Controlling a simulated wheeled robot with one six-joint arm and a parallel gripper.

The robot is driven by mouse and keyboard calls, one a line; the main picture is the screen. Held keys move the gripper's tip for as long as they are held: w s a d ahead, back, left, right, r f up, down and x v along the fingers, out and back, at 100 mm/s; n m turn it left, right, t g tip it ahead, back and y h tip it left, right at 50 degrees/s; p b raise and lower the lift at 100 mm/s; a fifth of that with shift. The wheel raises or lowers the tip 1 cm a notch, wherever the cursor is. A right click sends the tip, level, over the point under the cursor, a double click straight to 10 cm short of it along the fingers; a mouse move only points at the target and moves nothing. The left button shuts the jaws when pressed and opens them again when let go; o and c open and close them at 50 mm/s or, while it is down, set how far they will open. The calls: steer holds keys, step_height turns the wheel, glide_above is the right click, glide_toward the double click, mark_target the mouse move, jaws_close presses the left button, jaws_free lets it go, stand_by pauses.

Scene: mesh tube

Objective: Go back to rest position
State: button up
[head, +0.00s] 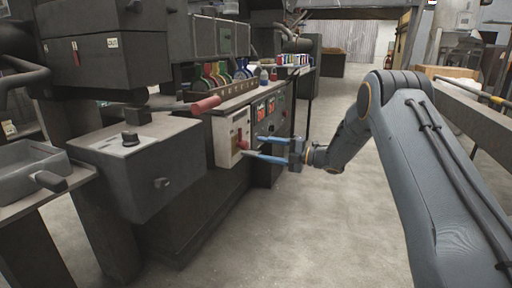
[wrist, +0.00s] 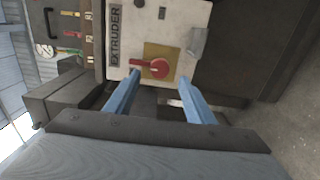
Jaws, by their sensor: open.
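My gripper (head: 262,148) is open, with its two blue fingers apart and pointing left toward the machine's control panel. In the wrist view, my gripper (wrist: 160,105) frames a red rotary switch (wrist: 150,68) on a yellow plate. The switch is on a white box (wrist: 190,20) labelled EXTRUDER. The red handle lies roughly sideways in that view. In the head view, the white box (head: 222,141) is just left of the fingertips, and the red switch (head: 242,145) shows near the upper ends of the fingers. Whether a finger touches the switch cannot be told.
A dark machine with a grey box (head: 140,160) and a red-handled lever (head: 205,105) stands at the left. Coloured spools (head: 215,74) sit above the panel. A rail (head: 475,105) runs along the right. The concrete floor (head: 310,230) between is clear.

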steer(key=shift+v, duration=0.9)
